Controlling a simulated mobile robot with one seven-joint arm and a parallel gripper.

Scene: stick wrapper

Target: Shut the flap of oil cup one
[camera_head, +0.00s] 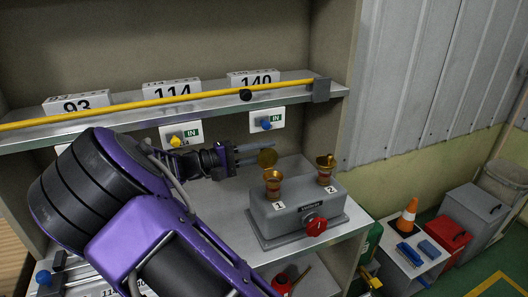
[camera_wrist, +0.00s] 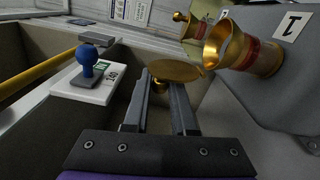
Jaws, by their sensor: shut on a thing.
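Oil cup one (camera_head: 274,181) is a brass cup beside the label 1 on a grey box (camera_head: 290,214). Its mouth faces up and is uncovered. Its round brass flap (camera_head: 267,158) is swung open, out to the cup's left. My gripper (camera_head: 264,152), which also shows in the wrist view (camera_wrist: 160,80), is shut on the flap; the exact contact is partly hidden.
Oil cup two (camera_head: 325,172) stands right of cup one on the same box. A red valve knob (camera_head: 315,224) is on the box front. A yellow rail (camera_head: 150,101) runs along the shelf above. A blue knob (camera_wrist: 88,60) on a white plate is left of my fingers.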

